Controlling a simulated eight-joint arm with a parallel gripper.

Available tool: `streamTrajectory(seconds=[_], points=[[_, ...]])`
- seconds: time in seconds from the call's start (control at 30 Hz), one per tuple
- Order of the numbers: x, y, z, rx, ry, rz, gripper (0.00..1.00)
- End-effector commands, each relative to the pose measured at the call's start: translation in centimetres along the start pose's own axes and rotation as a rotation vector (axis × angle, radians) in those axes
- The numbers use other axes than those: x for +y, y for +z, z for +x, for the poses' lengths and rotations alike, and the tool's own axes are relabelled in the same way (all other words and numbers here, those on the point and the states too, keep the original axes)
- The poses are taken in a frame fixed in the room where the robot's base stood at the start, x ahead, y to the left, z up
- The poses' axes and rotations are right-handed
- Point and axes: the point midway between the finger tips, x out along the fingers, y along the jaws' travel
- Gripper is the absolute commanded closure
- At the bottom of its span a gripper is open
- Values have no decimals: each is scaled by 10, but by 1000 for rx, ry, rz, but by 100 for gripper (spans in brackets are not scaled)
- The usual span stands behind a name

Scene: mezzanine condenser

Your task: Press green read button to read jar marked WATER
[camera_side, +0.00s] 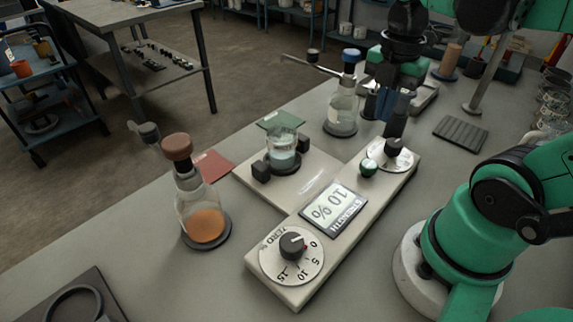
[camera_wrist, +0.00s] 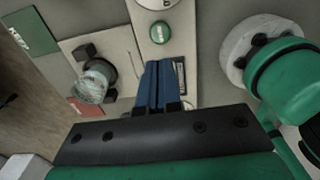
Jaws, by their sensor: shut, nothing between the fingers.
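The green button (camera_side: 368,167) is a round dome on the pale reader, between its display (camera_side: 333,208) and the far dial (camera_side: 392,153). It also shows in the wrist view (camera_wrist: 160,32). The display reads 10 %. A glass jar of pale blue-green liquid (camera_side: 283,158) sits on the reader's side plate, between dark blocks; it shows in the wrist view (camera_wrist: 92,86). I cannot read a label on it. My gripper (camera_side: 380,112) is shut and empty, above the reader's far end. Its blue fingers (camera_wrist: 160,64) appear just below the button in the wrist view, apart from it.
A flask of orange liquid (camera_side: 206,222) stands left of the reader. A blue-stoppered flask (camera_side: 342,112) stands behind it, near my gripper. A red mat (camera_side: 213,164) and a green mat (camera_side: 280,119) lie beside the plate. A ZERO % dial (camera_side: 291,250) is at the near end.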

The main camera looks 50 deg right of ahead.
Motion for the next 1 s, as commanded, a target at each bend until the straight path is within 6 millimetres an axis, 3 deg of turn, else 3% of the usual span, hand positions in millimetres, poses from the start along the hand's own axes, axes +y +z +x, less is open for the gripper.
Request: streamTrajectory(seconds=[0.3,1.0], points=[[0,0,-23,0,0,0,100],[3,-2,-21,-6,14,38,100]])
